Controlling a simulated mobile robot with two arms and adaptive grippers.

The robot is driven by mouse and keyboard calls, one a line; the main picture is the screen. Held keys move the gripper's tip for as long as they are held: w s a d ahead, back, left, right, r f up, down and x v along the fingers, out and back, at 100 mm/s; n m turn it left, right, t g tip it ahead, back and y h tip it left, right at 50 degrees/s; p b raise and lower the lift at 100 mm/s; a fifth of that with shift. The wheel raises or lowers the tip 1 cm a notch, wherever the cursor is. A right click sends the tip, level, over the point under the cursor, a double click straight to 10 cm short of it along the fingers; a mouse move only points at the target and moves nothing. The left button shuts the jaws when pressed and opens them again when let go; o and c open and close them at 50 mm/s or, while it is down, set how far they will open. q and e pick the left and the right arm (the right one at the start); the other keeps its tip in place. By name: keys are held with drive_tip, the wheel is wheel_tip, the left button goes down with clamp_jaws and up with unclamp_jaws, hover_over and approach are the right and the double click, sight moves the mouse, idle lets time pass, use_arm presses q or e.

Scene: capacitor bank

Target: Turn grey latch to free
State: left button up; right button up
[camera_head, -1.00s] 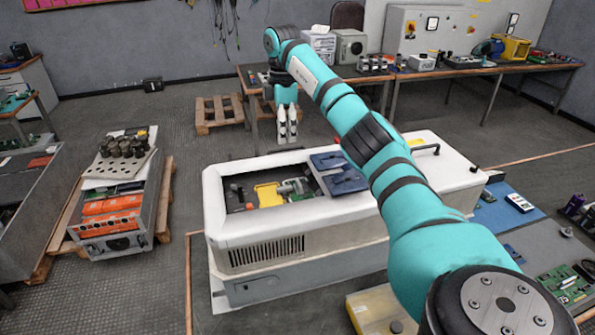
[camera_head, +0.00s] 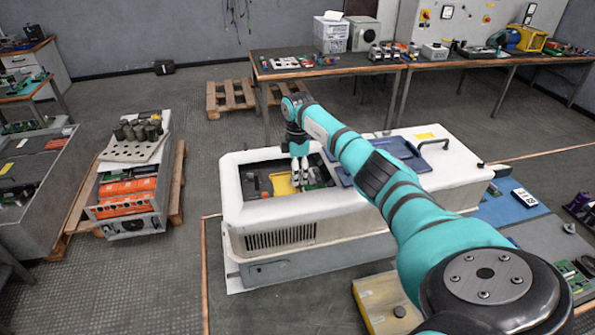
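The white capacitor bank cabinet (camera_head: 345,205) stands on the floor in the middle, with an open bay in its top. In the bay I see a yellow part (camera_head: 283,184) and a green board (camera_head: 316,178). The grey latch cannot be clearly made out; my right gripper covers part of the bay. My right gripper (camera_head: 300,180) points down over or into the bay, beside the yellow part. Its two pale fingers are close together, and I cannot tell whether they are shut or touch anything. My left gripper is not in view.
A pallet with an open orange-and-grey unit (camera_head: 130,190) stands at the left. A workbench (camera_head: 330,70) runs along the back. A yellow box (camera_head: 385,300) lies in front.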

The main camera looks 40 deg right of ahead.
drive_tip(key=shift+f, duration=0.3)
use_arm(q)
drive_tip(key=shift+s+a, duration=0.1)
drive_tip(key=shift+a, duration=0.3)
use_arm(e)
drive_tip(key=shift+s, duration=0.1)
drive_tip(key=c, duration=0.7)
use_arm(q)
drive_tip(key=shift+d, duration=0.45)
use_arm(e)
clamp_jaws()
